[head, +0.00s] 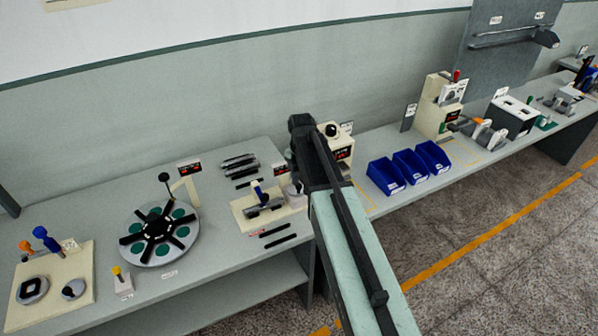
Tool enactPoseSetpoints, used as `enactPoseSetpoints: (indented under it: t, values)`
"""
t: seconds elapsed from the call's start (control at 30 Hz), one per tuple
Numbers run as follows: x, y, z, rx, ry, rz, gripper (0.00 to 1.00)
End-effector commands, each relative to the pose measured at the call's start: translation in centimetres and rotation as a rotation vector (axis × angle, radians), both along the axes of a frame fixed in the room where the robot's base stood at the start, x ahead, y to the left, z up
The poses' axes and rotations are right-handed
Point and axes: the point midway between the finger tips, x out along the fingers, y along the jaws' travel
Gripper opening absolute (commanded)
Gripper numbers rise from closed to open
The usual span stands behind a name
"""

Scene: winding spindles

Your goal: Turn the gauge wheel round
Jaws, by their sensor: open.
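The round plate that looks like the gauge wheel (188,256) lies flat on the left bench. It is a pale disc with black spokes, a black hub (157,228) and several green round spots between the spokes. A cream post with a black-knobbed lever (166,181) and a small red-lit display (189,168) stands behind it. My arm reaches up from the lower right, well to the right of the wheel. Its dark far end is over the back of the bench. I cannot make out my gripper's fingers; they seem hidden by the arm.
A cream board (85,285) with blue and orange handles is left of the wheel. A small yellow-topped block (122,283) stands in front. A cream fixture (243,222) and dark bars lie between wheel and arm. Blue bins (388,181) stand right of my arm.

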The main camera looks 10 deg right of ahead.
Motion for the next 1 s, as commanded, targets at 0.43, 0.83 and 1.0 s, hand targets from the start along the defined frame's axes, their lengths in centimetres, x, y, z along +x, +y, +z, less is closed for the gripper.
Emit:
enactPoseSetpoints:
  t: [0.43,0.83,1.0]
  values:
    - [4.0,-0.1,2.6,-0.001,0.003,0.544,0.45]
    - [4.0,-0.1,-3.0,-0.001,0.003,0.541,0.45]
    - [4.0,-0.1,-5.2,-0.001,0.003,0.541,0.45]
